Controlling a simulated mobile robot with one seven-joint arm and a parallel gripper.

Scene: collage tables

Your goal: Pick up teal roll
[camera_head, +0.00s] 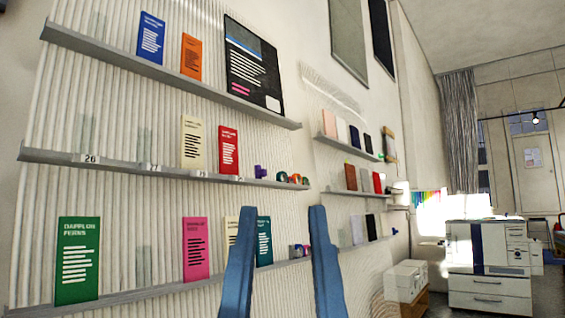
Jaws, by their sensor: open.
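My gripper (282,208) is open, its two blue fingers upright in the lower middle of the head view with nothing between them. Beyond and above the fingertips, small rolls sit at the right end of the middle shelf: a purple roll (261,171) and a group of green and orange rolls (290,178). More small rolls, grey and purple (299,251), show between the fingers on the lower shelf. I cannot tell for sure which one is the teal roll; the rolls are small and blurred. My left finger partly hides a cream and a teal booklet (265,242).
Grey shelves (130,177) on a ribbed wall hold upright booklets, including a green (77,260), a pink (195,249) and a red one (229,150). A second set of shelves (352,157) stands farther right. A white printer (488,265) is at the far right.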

